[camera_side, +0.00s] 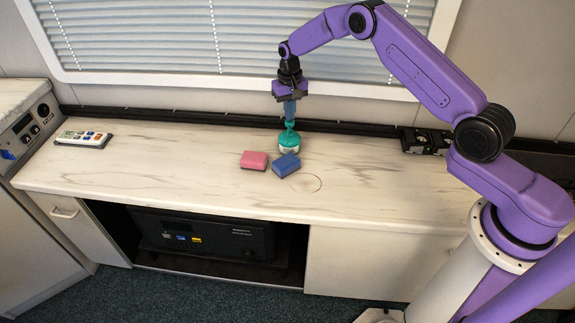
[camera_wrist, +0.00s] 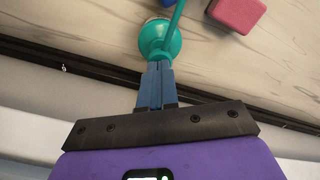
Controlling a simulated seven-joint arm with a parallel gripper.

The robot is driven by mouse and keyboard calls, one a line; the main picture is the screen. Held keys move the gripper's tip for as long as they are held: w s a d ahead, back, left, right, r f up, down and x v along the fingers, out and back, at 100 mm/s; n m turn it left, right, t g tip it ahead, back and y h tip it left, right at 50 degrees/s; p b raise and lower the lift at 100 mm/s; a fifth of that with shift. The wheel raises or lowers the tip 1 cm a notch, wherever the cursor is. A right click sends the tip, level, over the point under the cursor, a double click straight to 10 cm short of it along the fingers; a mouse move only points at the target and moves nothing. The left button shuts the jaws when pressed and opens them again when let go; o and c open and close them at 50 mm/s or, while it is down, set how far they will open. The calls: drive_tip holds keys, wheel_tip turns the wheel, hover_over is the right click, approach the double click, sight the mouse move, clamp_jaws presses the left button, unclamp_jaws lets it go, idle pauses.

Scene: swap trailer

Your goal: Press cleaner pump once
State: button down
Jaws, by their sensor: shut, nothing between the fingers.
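The cleaner pump (camera_side: 289,141) stands upright on the white counter, with a teal top and a pale base. My gripper (camera_side: 289,119) points down right above it, with its blue fingers closed together and empty. In the wrist view the fingertips (camera_wrist: 158,68) meet the edge of the teal pump top (camera_wrist: 160,40). I cannot tell whether they touch it or sit just above it. Part of the pump's base is hidden under its top in the wrist view.
A pink sponge (camera_side: 254,160) and a blue sponge (camera_side: 286,165) lie just in front of the pump. A remote-like keypad (camera_side: 83,139) lies at the counter's left. A black rail (camera_side: 190,118) runs along the back. The counter's front right is clear.

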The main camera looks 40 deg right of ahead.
drive_tip(key=shift+f, duration=1.15)
drive_tip(key=shift+r, duration=1.5)
wheel_tip(320, 180, up, 6)
idle(0.4)
